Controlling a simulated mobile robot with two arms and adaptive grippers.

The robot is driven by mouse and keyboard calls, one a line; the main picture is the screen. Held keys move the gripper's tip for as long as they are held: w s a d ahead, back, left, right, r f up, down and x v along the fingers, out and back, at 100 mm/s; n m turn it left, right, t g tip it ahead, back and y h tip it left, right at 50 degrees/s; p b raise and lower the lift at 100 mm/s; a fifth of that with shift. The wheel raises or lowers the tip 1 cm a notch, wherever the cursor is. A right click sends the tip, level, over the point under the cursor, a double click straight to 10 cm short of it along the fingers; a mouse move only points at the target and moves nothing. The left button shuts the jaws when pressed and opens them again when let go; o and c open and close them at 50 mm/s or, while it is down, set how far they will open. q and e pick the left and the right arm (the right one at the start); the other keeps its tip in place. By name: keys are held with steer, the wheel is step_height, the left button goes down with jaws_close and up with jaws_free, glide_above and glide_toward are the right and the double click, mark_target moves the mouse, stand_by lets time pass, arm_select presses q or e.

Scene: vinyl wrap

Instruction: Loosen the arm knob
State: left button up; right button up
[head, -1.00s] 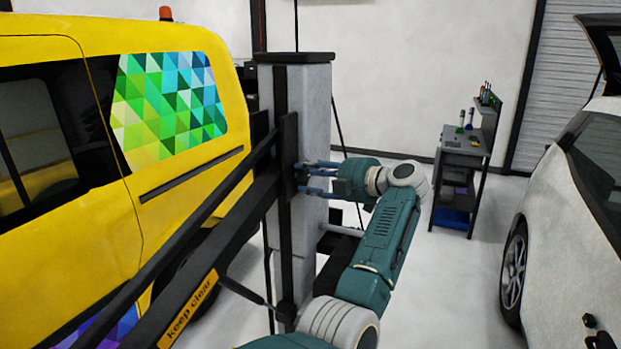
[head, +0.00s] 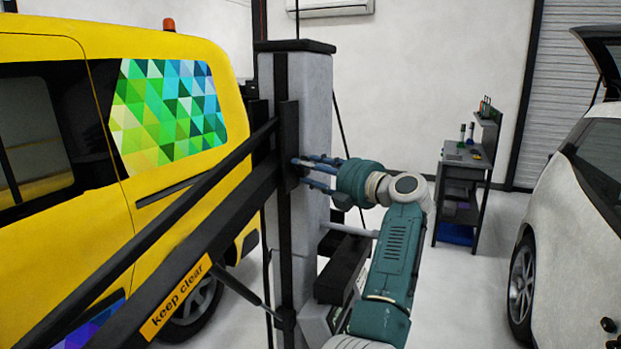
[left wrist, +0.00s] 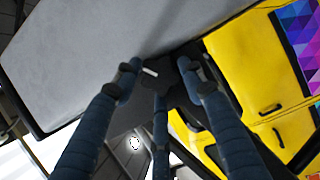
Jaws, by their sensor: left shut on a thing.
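The black lift arm (head: 222,238) slopes up to the grey post (head: 318,110) and carries a yellow "keep clear" label (head: 177,297). The arm knob (left wrist: 156,82) is a small dark knob with a white mark, seen between my fingertips in the left wrist view. In the head view the fingers mostly hide it. My left gripper (head: 305,169) reaches to the black bracket on the post. Its blue fingers are shut on the knob, and the gripper also shows in the left wrist view (left wrist: 158,84). My right gripper is not in view.
A yellow van (head: 175,215) with a patterned window panel stands close on the left. A white car (head: 573,205) stands on the right. A dark workbench (head: 462,178) with bottles is at the back. The floor between post and car is open.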

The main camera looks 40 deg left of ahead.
arm_select(q)
steer(key=shift+f, duration=0.15)
stand_by(0.3)
steer(key=o, duration=0.8)
steer(key=shift+w+d, duration=0.1)
steer(key=shift+w, duration=0.05)
steer(key=shift+o, duration=0.2)
steer(key=s+d, duration=0.1)
steer(key=d, duration=0.6)
steer(key=shift+d, duration=0.2)
steer(key=shift+s, duration=0.1)
